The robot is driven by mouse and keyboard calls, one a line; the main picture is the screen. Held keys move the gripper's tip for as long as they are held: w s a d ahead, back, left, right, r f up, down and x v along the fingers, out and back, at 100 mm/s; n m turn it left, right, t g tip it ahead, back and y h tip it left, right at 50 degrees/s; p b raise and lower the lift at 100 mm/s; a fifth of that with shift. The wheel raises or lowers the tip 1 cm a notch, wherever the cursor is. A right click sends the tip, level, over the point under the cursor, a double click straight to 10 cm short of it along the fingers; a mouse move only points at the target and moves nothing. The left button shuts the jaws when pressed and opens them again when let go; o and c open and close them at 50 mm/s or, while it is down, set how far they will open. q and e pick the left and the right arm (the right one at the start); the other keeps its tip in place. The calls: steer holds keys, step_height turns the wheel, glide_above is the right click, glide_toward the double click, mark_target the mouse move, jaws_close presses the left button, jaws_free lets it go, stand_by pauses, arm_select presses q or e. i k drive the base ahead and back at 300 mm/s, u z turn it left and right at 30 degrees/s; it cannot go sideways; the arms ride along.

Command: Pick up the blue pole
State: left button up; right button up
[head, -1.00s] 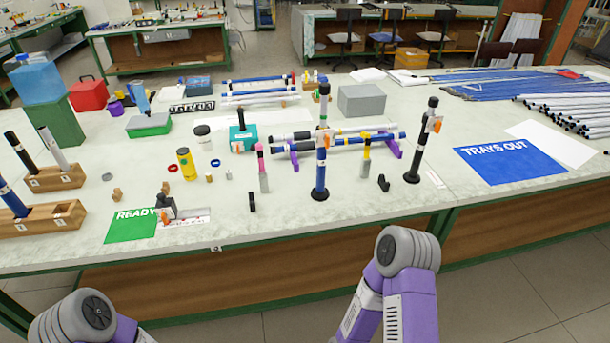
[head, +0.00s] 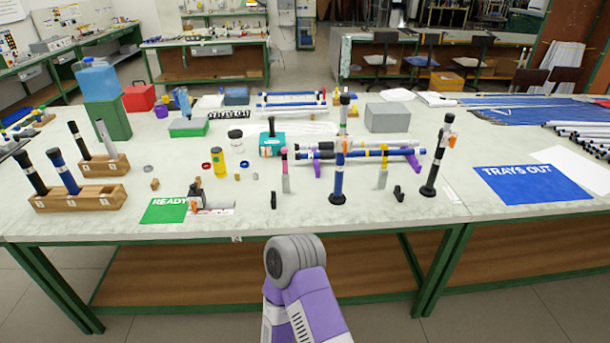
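Several blue poles are in view, and I cannot tell which one the task means. One blue pole with a black cap (head: 62,172) stands tilted in the near wooden block (head: 80,203) at the left, beside a black pole (head: 31,174). Neither gripper is in view; only a purple and grey part of one of my arms shows at the bottom middle.
A black pole (head: 437,155) with an orange tag stands at the right. A far wooden block (head: 116,165) holds two more poles. A green READY mat (head: 164,211) and blue TRAYS OUT mat (head: 533,184) lie flat. Small bottles and fittings crowd the middle.

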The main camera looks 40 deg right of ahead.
mark_target(337, 197)
steer(key=u, duration=0.1)
steer(key=i, duration=0.9)
steer(key=z, duration=0.3)
